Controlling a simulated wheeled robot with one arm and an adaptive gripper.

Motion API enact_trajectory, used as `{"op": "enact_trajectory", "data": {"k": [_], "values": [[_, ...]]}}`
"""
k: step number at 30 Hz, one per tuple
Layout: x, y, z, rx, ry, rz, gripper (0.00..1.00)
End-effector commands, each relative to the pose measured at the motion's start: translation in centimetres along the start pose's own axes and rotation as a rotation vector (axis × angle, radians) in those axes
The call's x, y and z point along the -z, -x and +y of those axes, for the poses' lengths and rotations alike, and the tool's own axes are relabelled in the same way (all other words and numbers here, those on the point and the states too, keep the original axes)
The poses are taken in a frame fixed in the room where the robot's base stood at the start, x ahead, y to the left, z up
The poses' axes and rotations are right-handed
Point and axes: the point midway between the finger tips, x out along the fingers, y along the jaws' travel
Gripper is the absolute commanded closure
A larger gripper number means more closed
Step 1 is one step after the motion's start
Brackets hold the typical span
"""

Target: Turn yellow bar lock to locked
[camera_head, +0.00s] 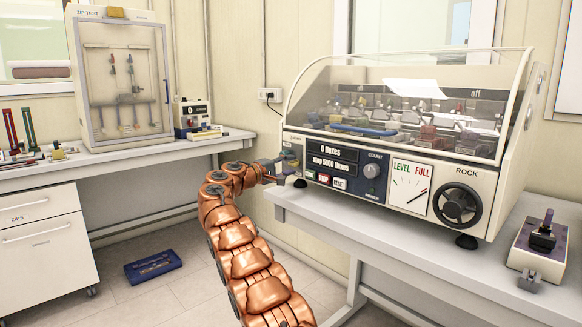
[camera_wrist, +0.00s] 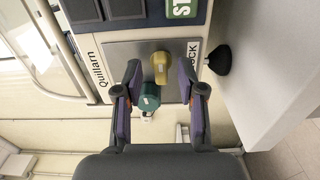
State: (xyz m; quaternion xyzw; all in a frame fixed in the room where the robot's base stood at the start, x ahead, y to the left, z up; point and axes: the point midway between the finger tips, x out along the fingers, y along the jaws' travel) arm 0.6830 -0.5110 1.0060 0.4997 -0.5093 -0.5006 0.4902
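The yellow bar lock (camera_wrist: 160,64) sits on a metal plate on the machine's end panel in the wrist view. A teal round knob (camera_wrist: 149,98) is next to it, nearer my gripper. A label ending in "OCK" is beside the yellow piece, partly hidden by a finger. My gripper (camera_wrist: 159,82) is open, with one purple-padded finger on each side of the two knobs. I cannot tell whether the fingers touch either one. In the head view my gripper (camera_head: 275,168) is at the left end of the testing machine (camera_head: 335,192), and the lock is hard to make out there.
The machine stands on a grey table (camera_head: 430,255), whose white edge (camera_wrist: 275,75) is right of my gripper in the wrist view. A blue tray (camera_head: 153,266) lies on the floor. A black foot (camera_wrist: 219,60) is near the plate.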

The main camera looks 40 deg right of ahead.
Motion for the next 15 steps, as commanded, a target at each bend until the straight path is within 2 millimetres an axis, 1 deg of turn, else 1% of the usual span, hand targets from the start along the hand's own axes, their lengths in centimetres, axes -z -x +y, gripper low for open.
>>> {"op": "enact_trajectory", "data": {"k": [5,6,10,15], "values": [[-0.2,1.8,0.0,-0.004,0.006,-0.002,0.6],[0.0,2.7,0.1,-0.004,0.003,0.002,0.6],[-0.1,4.7,-0.1,-0.002,0.006,-0.001,0.6],[-0.1,7.9,0.0,-0.002,0.004,-0.001,0.6]]}}
